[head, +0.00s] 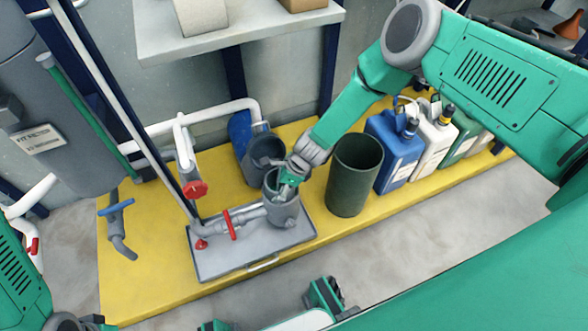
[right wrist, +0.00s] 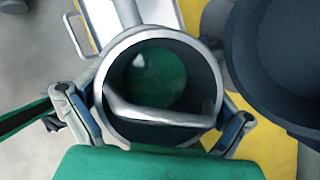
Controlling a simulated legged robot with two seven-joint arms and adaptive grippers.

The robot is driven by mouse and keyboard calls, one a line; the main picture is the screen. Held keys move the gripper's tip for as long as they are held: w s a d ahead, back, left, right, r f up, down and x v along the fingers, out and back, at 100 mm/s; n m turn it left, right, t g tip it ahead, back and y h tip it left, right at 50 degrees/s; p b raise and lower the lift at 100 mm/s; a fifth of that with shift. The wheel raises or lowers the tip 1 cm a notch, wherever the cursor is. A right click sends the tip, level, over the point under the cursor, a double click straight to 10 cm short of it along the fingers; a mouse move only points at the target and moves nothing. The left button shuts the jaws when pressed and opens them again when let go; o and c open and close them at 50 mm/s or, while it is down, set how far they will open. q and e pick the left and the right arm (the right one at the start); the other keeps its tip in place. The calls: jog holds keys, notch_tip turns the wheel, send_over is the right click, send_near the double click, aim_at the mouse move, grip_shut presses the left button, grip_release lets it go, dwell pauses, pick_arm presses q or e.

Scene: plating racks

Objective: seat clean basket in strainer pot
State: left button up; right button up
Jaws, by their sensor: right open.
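The grey strainer pot (head: 284,211) stands upright on a grey tray, joined to a pipe with red valve handles. My right gripper (head: 288,178) is at the pot's top. In the right wrist view, a round grey rim (right wrist: 112,62) is seen from above, with a light grey bar handle (right wrist: 160,115) across its near side and a green round patch deep inside. My right gripper's fingers (right wrist: 160,130) are spread wide on either side of the handle, holding nothing. I cannot tell the basket's wall from the pot's wall.
A dark grey bucket (head: 264,154) stands close behind the pot. A tall dark green bin (head: 354,177) stands to its right, then several jugs (head: 396,160). The tray (head: 217,263) sits on a yellow platform (head: 145,285). A shelf (head: 235,35) overhangs behind.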

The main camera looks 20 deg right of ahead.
pick_arm(q)
jog(key=shift+a+f+p, duration=0.15)
jog(key=shift+a+p, duration=0.15)
jog(key=shift+a, duration=0.1)
pick_arm(e)
jog(key=v, duration=1.1)
jog(key=shift+r, duration=0.35)
pick_arm(q)
jog(key=shift+w, duration=0.1)
pick_arm(e)
jog(key=shift+s+d, duration=0.1)
jog(key=shift+s, duration=0.05)
pick_arm(q)
jog(key=shift+d, duration=0.2)
pick_arm(e)
jog(key=shift+d, duration=0.15)
